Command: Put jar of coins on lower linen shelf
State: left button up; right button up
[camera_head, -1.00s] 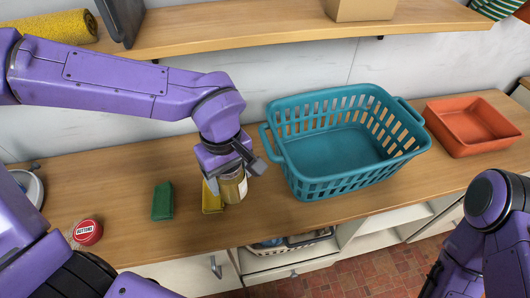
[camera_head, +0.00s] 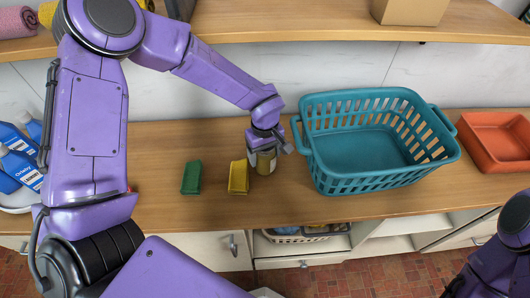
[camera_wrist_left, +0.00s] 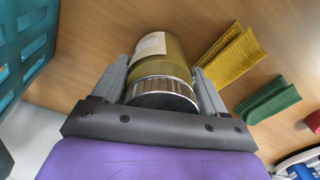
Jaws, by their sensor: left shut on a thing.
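The jar of coins (camera_head: 267,166) is a small glass jar with yellowish-brown contents. It is at the wooden counter, between the yellow sponge and the teal basket. My left gripper (camera_head: 265,150) is shut on it from above. In the left wrist view the jar (camera_wrist_left: 160,60) sits between the two fingers, its silver lid toward the palm and a pale label on its side. I cannot tell whether its base touches the counter. A wooden wall shelf (camera_head: 280,22) runs above the counter, with a pink rolled towel (camera_head: 18,22) at its left. My right gripper is out of view.
The teal basket (camera_head: 375,140) stands close right of the jar. An orange tray (camera_head: 497,140) is at far right. A cardboard box (camera_head: 410,10) occupies the shelf.

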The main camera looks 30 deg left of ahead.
pick_arm(q)
jog(key=shift+s, duration=0.2)
jog(key=o, duration=1.3)
jog(key=shift+f, duration=0.1)
jog(key=shift+w, duration=0.1)
